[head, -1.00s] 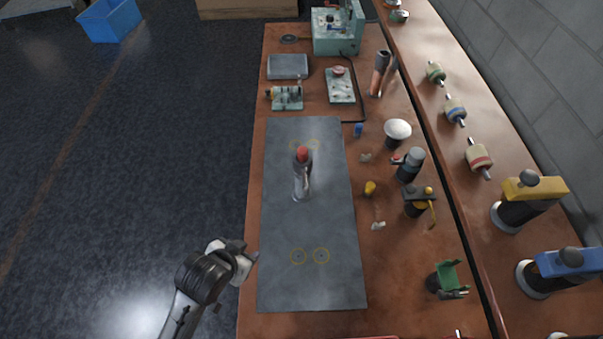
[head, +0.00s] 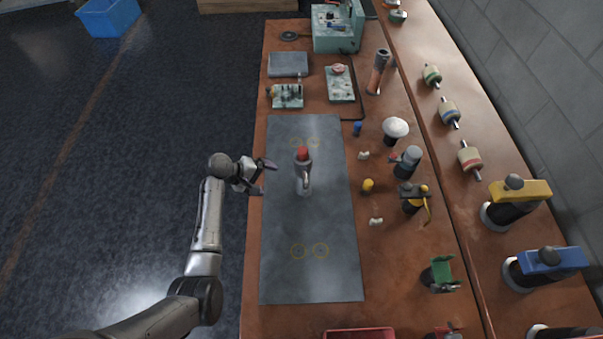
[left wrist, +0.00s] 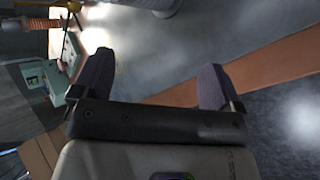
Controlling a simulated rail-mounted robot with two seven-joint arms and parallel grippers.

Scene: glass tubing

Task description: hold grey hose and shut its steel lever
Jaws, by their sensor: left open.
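A grey upright piece (head: 304,175) with a red top and a pale steel lever-like part on its front stands on the dark mat (head: 310,275). I take it for the grey hose; whether its lever is shut is too small to tell. My left gripper (head: 268,178) is open and empty at the mat's left edge, just left of the grey piece and apart from it. In the left wrist view its two dark fingers (left wrist: 155,85) are spread with nothing between them. A grey shape is cut off at that view's top edge. My right gripper is not in view.
Small fittings, a white-capped piece (head: 396,129), a grey cylinder (head: 408,160) and a green clamp (head: 440,272) stand right of the mat. A teal machine (head: 337,38) stands at the far end. A red tray (head: 360,334) shows at the near edge. The mat's near half is clear.

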